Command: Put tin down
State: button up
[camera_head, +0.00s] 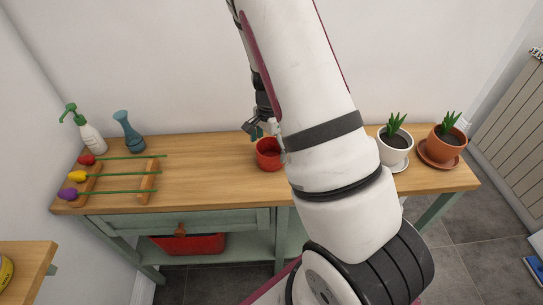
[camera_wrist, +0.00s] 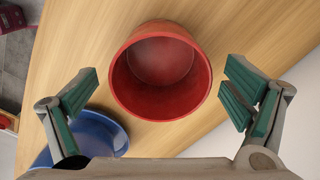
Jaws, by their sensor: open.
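The red tin (camera_head: 268,154), a round open-topped vessel, stands upright on the wooden tabletop near the middle of the bench. In the wrist view the tin (camera_wrist: 160,100) looks empty and its opening faces the camera. My gripper (camera_head: 262,130) is just above and behind the tin. In the wrist view its green-padded fingers (camera_wrist: 160,80) are spread wide on either side, apart from the tin and holding nothing. My arm hides part of the tabletop right of the tin.
A blue dish (camera_wrist: 95,135) shows beside the tin in the wrist view. On the bench (camera_head: 215,170) stand a spray bottle (camera_head: 91,136), a blue vase (camera_head: 130,135), a wooden rack (camera_head: 147,180) with flowers, and potted plants (camera_head: 395,148) (camera_head: 443,142). Bare wood lies left of the tin.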

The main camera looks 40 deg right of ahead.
jog(key=shift+f, duration=0.6)
jog(key=c, duration=1.4)
jog(key=shift+o, duration=0.2)
